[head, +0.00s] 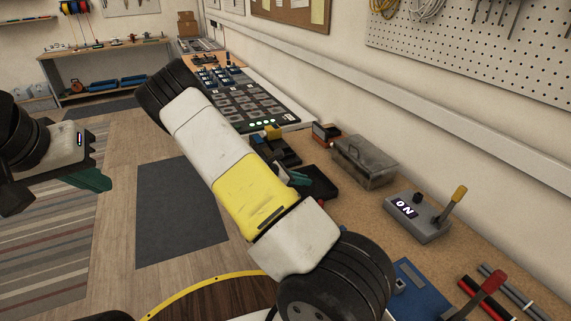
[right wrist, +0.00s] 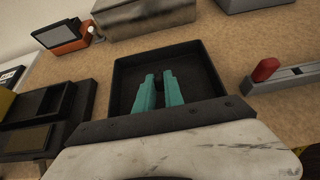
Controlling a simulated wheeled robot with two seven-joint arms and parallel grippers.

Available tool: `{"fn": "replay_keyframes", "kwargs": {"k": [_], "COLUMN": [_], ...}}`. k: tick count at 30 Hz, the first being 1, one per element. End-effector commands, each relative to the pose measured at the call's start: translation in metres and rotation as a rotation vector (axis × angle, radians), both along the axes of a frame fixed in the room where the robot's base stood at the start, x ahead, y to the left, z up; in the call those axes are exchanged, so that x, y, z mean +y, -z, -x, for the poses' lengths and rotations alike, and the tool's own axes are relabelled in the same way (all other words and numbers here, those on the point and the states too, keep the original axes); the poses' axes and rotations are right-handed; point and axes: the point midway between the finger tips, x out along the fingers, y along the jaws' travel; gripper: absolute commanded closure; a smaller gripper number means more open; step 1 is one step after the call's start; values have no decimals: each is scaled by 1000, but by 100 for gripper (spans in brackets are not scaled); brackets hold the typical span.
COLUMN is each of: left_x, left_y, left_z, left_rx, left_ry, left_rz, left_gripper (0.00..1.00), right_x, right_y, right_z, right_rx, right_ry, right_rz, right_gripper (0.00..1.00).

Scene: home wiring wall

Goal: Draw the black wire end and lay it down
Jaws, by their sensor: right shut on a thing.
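My right gripper (right wrist: 160,92) has teal fingers, close together over a shallow black tray (right wrist: 203,70) in the right wrist view. A small dark bit shows between the fingers; it looks like the black wire end, but most of it is hidden. In the head view, my right arm covers much of the bench and only a little of the right gripper (head: 299,179) shows by the black tray (head: 322,184). My left gripper (head: 92,180) hangs over the floor at the left, away from the bench; its finger gap cannot be made out.
A grey metal toolbox (head: 363,163) stands behind the tray. A grey box (head: 417,217) with a yellow lever reads ON. An orange device (right wrist: 60,35) is near the toolbox. A panel (head: 262,105) lies further along the bench. A blue board (head: 415,288) and red-handled tool (head: 490,284) lie nearer.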

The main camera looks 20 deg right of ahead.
Motion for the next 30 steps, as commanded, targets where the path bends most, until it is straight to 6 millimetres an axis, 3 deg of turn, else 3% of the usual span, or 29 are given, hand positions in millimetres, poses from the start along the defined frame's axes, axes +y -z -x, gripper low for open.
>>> {"fn": "replay_keyframes", "kwargs": {"k": [12,13,16,26,30], "left_x": [0,0,0,0,0], "left_y": [0,0,0,0,0], "left_z": [0,0,0,0,0], "left_rx": [0,0,0,0,0], "left_ry": [0,0,0,0,0], "left_rz": [0,0,0,0,0], "left_gripper": [100,100,100,100,100], "right_x": [0,0,0,2,16], "right_y": [4,4,4,3,-4], "right_z": [0,0,0,0,0], "right_rx": [0,0,0,0,-2], "right_ry": [0,0,0,-1,-2], "right_rz": [-1,-1,-1,-1,-3], "right_gripper": [100,81,62,62,62]}}
